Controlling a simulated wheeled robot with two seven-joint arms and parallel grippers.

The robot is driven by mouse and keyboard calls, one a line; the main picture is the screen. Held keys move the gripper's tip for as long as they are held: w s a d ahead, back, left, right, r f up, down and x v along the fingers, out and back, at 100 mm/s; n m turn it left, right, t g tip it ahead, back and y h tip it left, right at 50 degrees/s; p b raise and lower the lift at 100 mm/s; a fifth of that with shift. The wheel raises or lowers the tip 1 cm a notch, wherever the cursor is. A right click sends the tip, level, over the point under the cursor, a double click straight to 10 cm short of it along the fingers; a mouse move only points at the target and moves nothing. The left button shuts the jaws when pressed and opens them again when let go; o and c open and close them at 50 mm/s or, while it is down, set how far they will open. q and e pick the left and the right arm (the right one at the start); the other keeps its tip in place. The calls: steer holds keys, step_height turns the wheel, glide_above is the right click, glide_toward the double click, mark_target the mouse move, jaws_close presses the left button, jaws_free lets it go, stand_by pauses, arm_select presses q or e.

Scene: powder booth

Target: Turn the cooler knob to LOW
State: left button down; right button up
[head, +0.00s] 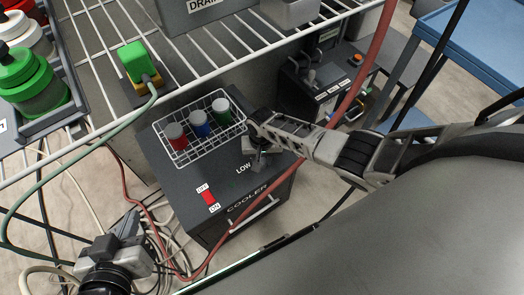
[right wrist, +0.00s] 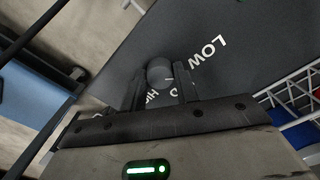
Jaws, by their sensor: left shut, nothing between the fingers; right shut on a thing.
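The dark cooler (head: 172,187) stands under the wire shelf, with a LOW mark (head: 243,169) on its top. In the right wrist view its round dark knob (right wrist: 158,70) sits between the fingers of my right gripper (right wrist: 160,84). That gripper (head: 258,152) is shut on the knob; in the head view it largely hides the knob. A short pale line shows on the knob's edge. LOW (right wrist: 208,54) is up and right of the knob; other lettering below it is partly covered by the fingers. My left gripper (head: 128,230) is shut and empty, low at left, apart from the cooler.
A white wire basket (head: 177,158) with red, blue and green jars sits on the cooler beside my right gripper. A red OFF/ON switch (head: 208,197) is near its front. A red hose (head: 247,206) crosses the front. Cables lie near my left gripper.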

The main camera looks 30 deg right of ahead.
steer(key=shift+n, duration=0.8)
steer(key=o, duration=1)
